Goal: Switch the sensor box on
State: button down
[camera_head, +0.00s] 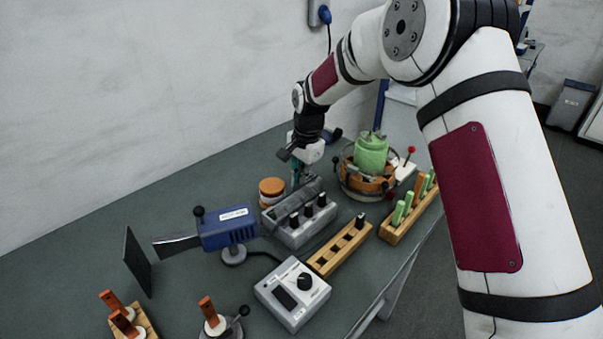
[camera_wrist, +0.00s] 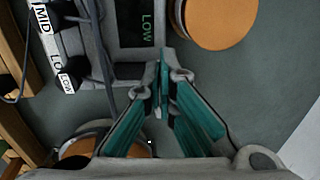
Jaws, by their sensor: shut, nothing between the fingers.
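A grey box (camera_head: 292,236) with several black upright pieces on top stands mid-table in the head view; I take it to be the sensor box. In the wrist view its end (camera_wrist: 128,72) shows a dark screen (camera_wrist: 145,28) with green letters reading LOW. White tags reading MID, LO and LOW sit beside the black pieces. My gripper (camera_head: 296,182) is pointed down at the box's far end, and its teal fingers (camera_wrist: 163,98) are shut and empty. The fingertips appear close to the screen end; I cannot tell whether they touch.
An orange-lidded jar (camera_head: 271,187) stands close left of my gripper, and its lid (camera_wrist: 222,18) shows in the wrist view. A wooden rack (camera_head: 341,246), a white knobbed meter (camera_head: 291,292) and a blue device (camera_head: 228,228) are nearer.

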dwell(0.3)
jog(key=shift+w+a+f+b, duration=0.15)
jog(key=shift+a+f+b, duration=0.05)
jog(key=shift+f+b, duration=0.4)
jog(key=shift+r, duration=0.2)
jog(key=shift+d, duration=0.1)
jog(key=shift+s+d+r+p, duration=0.45)
jog(key=shift+s+p, duration=0.1)
jog(key=shift+p, duration=0.2)
jog(key=shift+f, duration=0.1)
notch_tip(320, 180, up, 12)
jog(key=s+d, duration=0.1)
